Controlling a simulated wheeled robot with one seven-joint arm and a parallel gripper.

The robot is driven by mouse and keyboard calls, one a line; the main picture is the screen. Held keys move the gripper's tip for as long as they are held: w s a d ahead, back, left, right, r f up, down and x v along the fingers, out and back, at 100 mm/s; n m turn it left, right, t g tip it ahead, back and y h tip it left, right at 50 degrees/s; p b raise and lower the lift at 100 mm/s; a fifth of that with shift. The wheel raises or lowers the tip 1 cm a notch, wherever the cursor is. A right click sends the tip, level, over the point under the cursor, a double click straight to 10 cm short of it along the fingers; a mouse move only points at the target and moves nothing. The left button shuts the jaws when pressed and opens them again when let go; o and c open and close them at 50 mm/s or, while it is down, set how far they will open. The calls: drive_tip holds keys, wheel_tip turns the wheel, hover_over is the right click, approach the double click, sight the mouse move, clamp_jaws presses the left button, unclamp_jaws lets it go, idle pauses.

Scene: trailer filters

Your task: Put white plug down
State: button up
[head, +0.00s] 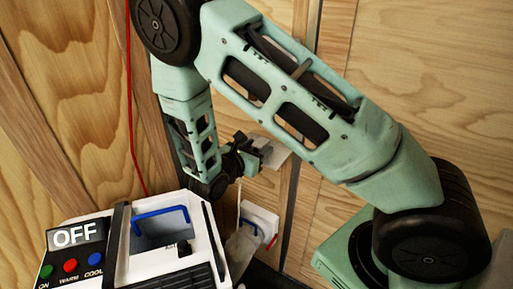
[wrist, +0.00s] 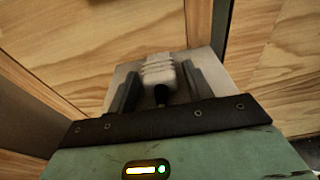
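The white plug (wrist: 160,72) shows in the wrist view between the two dark fingers of my gripper (wrist: 160,78). It is a pale ribbed block, with a dark part on its near side. The fingers lie close along both sides of it, and my gripper looks shut on it. In the head view my gripper (head: 258,155) is near the wooden wall, above and right of the white machine; the plug is too small to make out there. A pale grey plate (wrist: 205,62) lies behind the fingertips; whether the plug touches it is unclear.
A white machine (head: 205,240) with a blue handle (head: 160,212) and a panel reading OFF (head: 75,236) stands at the lower left. A white unit (head: 262,218) with a red and a blue handle is below my gripper. A red cable (head: 131,100) runs down the wall.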

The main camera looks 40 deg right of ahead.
drive_tip(key=shift+r, duration=0.2)
drive_tip(key=r+v, duration=0.1)
drive_tip(key=v, duration=1)
drive_tip(key=s+a+r+m+g+y, duration=0.2)
drive_tip(key=s+a+r+m+y, duration=0.2)
drive_tip(key=s, duration=0.6)
drive_tip(key=s+a+r+m+g+y, duration=0.3)
drive_tip(key=s+a+m+y, duration=0.6)
drive_tip(key=s+m+y, duration=0.1)
drive_tip(key=shift+s+a+r+y+p, duration=0.35)
drive_tip(key=shift+s+y, duration=0.2)
drive_tip(key=shift+y, duration=0.25)
wheel_tip(320, 180, up, 10)
drive_tip(key=p, duration=1)
